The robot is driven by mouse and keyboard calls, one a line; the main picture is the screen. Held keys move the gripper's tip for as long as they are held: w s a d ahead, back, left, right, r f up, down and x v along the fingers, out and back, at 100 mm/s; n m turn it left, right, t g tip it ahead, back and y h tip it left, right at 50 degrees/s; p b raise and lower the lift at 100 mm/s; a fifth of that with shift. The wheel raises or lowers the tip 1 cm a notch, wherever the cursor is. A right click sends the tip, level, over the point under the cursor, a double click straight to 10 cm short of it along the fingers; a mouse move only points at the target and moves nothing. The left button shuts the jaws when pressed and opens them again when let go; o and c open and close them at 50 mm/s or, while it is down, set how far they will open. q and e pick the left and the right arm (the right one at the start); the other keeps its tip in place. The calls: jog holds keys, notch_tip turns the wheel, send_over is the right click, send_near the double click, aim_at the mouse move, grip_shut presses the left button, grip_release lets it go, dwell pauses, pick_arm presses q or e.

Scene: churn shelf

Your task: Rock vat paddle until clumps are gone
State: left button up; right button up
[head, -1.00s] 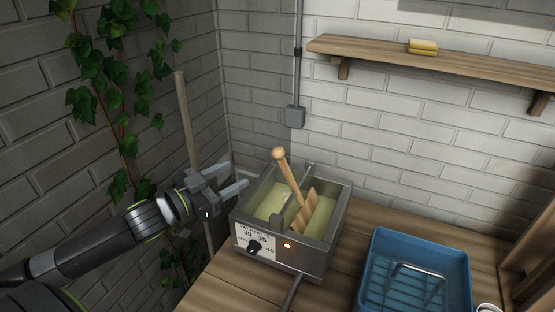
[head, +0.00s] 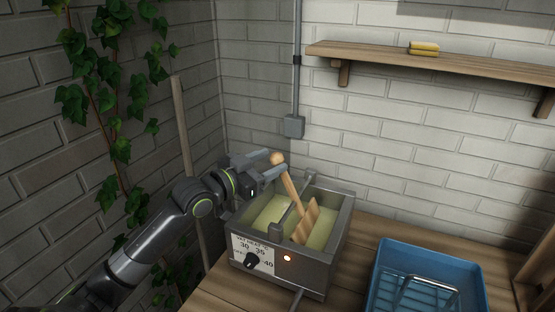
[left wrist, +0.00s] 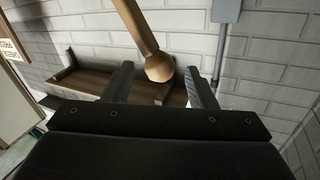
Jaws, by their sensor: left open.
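The metal vat (head: 340,235) stands on the wooden bench and holds pale yellow liquid (head: 258,222). I cannot make out clumps in it. The wooden paddle (head: 308,223) stands tilted in the vat, its handle leaning up and left to a round knob (head: 277,158). My left gripper (head: 278,172) is open at the top of the handle, its fingers reaching right on either side of it. In the left wrist view the knob (left wrist: 160,66) shows between the two spread fingertips (left wrist: 160,85), with gaps on both sides. My right gripper is out of view.
A blue tray (head: 383,270) with a wire rack stands right of the vat. A wall shelf (head: 470,68) holds a yellow block (head: 424,48). A wooden pole (head: 181,125) and ivy are at left.

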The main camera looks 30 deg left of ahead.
pick_arm(q)
jog(key=shift+x, duration=1.65)
jog(key=shift+c, duration=0.3)
grip_shut()
